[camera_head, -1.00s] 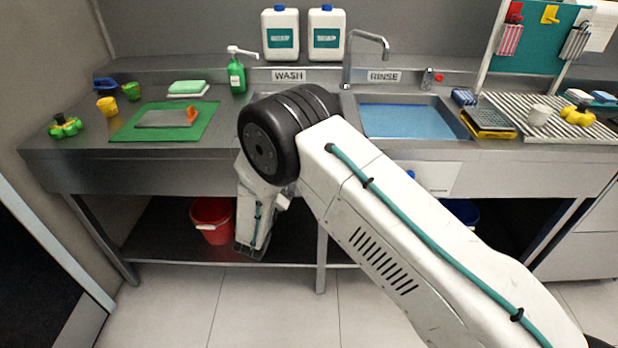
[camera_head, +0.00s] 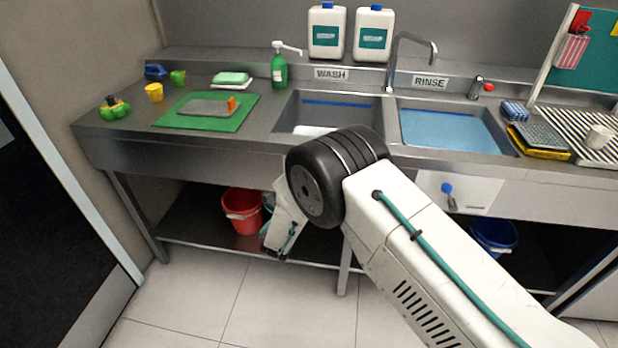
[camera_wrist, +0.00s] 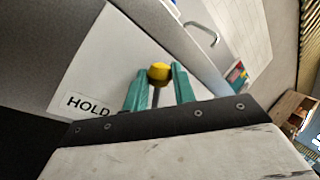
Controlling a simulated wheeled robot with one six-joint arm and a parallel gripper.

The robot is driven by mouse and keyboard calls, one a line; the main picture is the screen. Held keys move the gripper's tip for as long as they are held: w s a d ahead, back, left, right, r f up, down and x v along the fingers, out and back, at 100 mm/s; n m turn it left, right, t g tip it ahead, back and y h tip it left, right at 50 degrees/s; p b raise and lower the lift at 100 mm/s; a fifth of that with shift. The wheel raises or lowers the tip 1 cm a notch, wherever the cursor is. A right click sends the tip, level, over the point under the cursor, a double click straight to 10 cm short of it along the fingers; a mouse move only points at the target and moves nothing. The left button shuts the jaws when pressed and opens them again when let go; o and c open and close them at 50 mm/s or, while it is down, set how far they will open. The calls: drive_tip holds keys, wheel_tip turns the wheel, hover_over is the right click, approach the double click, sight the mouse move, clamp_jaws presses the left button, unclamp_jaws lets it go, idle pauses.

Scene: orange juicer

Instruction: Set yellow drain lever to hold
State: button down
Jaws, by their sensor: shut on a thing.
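In the wrist view, the drain lever's yellow knob (camera_wrist: 159,72) sits between the two teal fingers of my gripper (camera_wrist: 160,88), which is shut on it. The lever's dark stem shows just below the knob. A white plate (camera_wrist: 115,55) behind it bears a HOLD label (camera_wrist: 88,105), left of the fingers. Any other label on this plate is hidden or out of view. In the head view, my arm hides the yellow lever, and my fingers cannot be made out clearly at the front of the counter.
The wash sink (camera_head: 290,115) is partly behind my arm. Right of it are the blue-bottomed rinse sink (camera_head: 450,130) and a blue lever (camera_head: 447,190) on a white plate. A red bucket (camera_head: 242,212) and a blue bucket (camera_head: 494,238) stand below. Floor at left front is clear.

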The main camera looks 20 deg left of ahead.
drive_tip(key=shift+a, duration=0.1)
drive_tip(key=c, duration=1.1)
unclamp_jaws()
drive_tip(key=v, duration=0.8)
